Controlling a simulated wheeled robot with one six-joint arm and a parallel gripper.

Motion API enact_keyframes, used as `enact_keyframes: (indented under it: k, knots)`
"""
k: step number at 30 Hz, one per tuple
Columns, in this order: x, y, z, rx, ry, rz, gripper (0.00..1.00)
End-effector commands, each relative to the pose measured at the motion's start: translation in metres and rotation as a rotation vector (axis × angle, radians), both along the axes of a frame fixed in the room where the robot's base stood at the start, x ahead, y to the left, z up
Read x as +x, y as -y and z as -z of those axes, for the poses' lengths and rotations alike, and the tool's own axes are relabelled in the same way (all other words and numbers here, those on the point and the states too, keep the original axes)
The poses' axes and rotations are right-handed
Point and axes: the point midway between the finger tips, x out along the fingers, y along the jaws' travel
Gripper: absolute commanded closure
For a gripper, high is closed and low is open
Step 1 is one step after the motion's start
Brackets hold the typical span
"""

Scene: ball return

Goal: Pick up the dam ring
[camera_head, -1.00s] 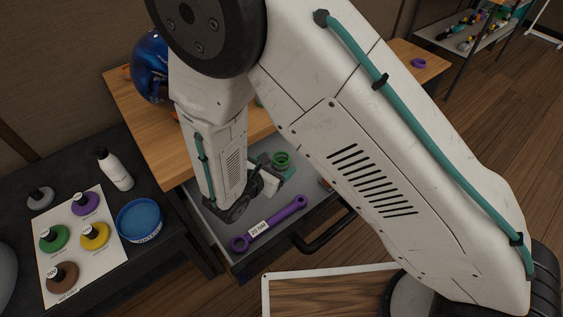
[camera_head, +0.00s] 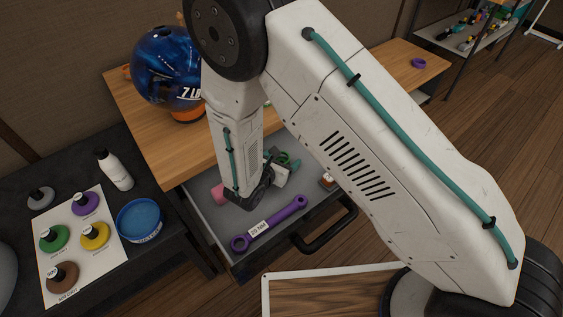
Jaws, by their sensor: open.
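A green ring-like object (camera_head: 294,162) lies in the back part of the open drawer (camera_head: 228,218). It is partly hidden by my gripper, and I cannot tell for sure that it is the dam ring. My gripper (camera_head: 284,165) is open, low over the drawer and right beside the green object. Whether they touch is not clear. A small purple ring (camera_head: 418,63) lies on the wooden bench top (camera_head: 150,125) at the right, well away from my gripper.
A purple wrench (camera_head: 270,223) lies at the drawer's front. A pink piece (camera_head: 218,194) and a small orange-topped item (camera_head: 327,181) are also inside. A blue ball (camera_head: 165,70) stands on the bench. A blue tub (camera_head: 139,219) and white bottle (camera_head: 115,170) stand left.

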Motion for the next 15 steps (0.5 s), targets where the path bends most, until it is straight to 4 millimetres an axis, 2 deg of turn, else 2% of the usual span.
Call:
enact_keyframes:
  k: [1, 6, 15]
  knots:
    - [-0.0001, 0.0, 0.0, 0.0, 0.0, 0.0, 0.26]
    - [-0.0003, -0.0001, -0.0001, 0.0, 0.0, 0.0, 0.74]
    - [-0.0003, -0.0003, -0.0007, 0.0, 0.0, 0.0, 0.74]
